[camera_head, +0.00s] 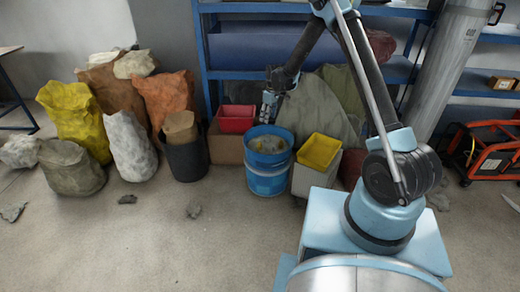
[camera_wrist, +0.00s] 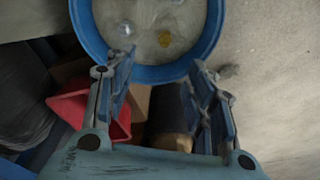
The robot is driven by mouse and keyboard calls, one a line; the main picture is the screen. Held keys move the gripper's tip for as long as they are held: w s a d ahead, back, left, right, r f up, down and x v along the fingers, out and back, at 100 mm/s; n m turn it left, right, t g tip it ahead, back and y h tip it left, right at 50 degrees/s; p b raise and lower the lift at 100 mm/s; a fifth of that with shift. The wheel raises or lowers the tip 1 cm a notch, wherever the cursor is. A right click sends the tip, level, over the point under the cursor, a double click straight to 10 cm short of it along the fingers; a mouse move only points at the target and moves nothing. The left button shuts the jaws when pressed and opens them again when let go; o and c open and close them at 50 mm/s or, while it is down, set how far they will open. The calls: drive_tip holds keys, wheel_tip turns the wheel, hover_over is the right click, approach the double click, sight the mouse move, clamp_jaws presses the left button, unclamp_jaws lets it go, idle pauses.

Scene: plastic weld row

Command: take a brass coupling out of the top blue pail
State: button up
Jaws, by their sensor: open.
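The top blue pail (camera_head: 250,158) sits in another blue pail (camera_head: 266,183) on the floor in the head view. Its round rim (camera_wrist: 84,28) fills the upper part of the wrist view, with a pale greyish inside. A small brass-yellow piece (camera_wrist: 165,40) lies in it, probably a brass coupling. A second small, shiny piece (camera_wrist: 125,29) lies further left; I cannot tell what it is. My gripper (camera_head: 267,112) is above and slightly behind the pail, apart from it. In the wrist view its two fingers (camera_wrist: 160,70) are spread wide with nothing between them.
A red bin (camera_head: 236,117) on a cardboard box stands behind left of the pails. It also shows in the wrist view (camera_wrist: 72,104). A yellow bin (camera_head: 319,150) stands close right. A dark bucket (camera_head: 187,161) and several sacks (camera_head: 127,147) stand left. The floor in front is mostly clear.

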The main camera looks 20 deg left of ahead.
wheel_tip(320, 180, down, 3)
drive_tip(key=a, duration=0.2)
approach(260, 143)
drive_tip(key=f, duration=0.3)
drive_tip(key=a+f, duration=0.1)
drive_tip(key=f, duration=0.1)
drive_tip(key=shift+w+f, duration=0.15)
drive_tip(key=shift+w, duration=0.25)
drive_tip(key=shift+s+a+f, duration=0.1)
drive_tip(key=shift+a+f, duration=0.1)
drive_tip(key=shift+f, duration=1.15)
drive_tip(key=shift+s+a+f, duration=0.1)
drive_tip(key=shift+a+f, duration=0.15)
drive_tip(key=shift+f, duration=1.1)
drive_tip(key=shift+c, duration=0.6)
clamp_jaws()
